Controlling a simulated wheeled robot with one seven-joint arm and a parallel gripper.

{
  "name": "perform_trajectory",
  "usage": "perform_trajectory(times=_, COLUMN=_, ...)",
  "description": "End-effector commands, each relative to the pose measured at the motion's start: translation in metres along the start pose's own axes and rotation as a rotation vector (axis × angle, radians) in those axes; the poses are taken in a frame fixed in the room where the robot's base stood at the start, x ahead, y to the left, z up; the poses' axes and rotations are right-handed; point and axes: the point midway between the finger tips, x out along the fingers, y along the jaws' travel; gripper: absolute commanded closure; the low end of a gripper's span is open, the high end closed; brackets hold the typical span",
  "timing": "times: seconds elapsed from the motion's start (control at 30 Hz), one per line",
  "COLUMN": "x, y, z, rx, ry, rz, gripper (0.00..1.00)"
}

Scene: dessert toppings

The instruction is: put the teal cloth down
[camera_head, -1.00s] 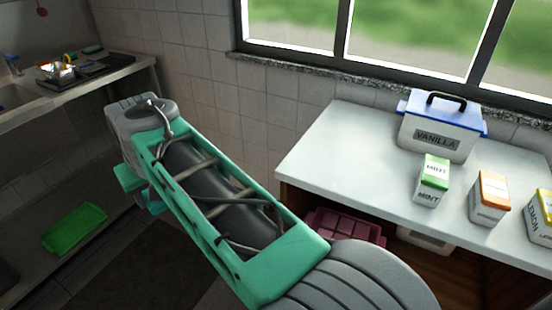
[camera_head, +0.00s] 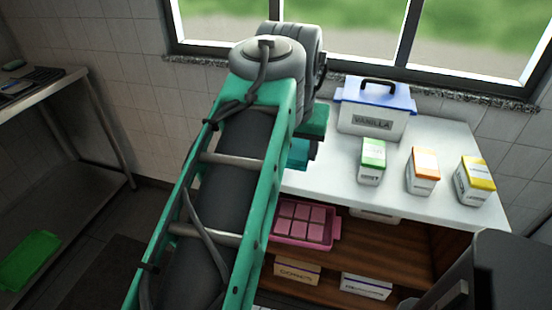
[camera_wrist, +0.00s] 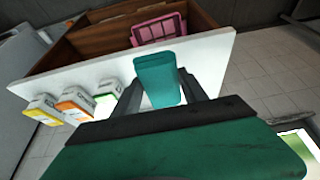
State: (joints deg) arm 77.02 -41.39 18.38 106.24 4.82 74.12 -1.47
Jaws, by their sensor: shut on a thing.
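The teal cloth (camera_wrist: 158,72) is a folded, flat-looking piece in the middle of the wrist view. My gripper (camera_wrist: 160,88) is shut on it, with one dark finger on each side. In the wrist view the cloth overlaps the white counter top (camera_wrist: 205,55). In the head view the cloth (camera_head: 297,154) partly shows under the end of my arm, near the counter's left end. Most of my gripper is hidden there behind my arm. I cannot tell how high the cloth is above the counter.
The vanilla tub (camera_head: 373,110) with a blue lid stands at the back of the counter. The mint carton (camera_head: 372,160), an orange-topped carton (camera_head: 422,172) and a yellow-topped carton (camera_head: 474,182) stand in front. A pink tray (camera_head: 338,236) sits below. A green tray (camera_head: 28,262) lies at left.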

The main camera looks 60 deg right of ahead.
Motion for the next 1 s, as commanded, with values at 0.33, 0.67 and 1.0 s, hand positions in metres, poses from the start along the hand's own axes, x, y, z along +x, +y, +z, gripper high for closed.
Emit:
perform_trajectory(times=0.33, x=0.054, y=-0.042, z=-0.041, rx=0.005, ry=-0.005, rz=0.004, gripper=0.82)
perform_trajectory(times=0.67, x=0.121, y=-0.074, z=-0.060, rx=0.009, ry=-0.001, rz=0.004, gripper=0.82)
perform_trajectory(times=1.0, x=0.163, y=-0.080, z=-0.051, rx=0.010, ry=0.001, rz=0.003, gripper=0.82)
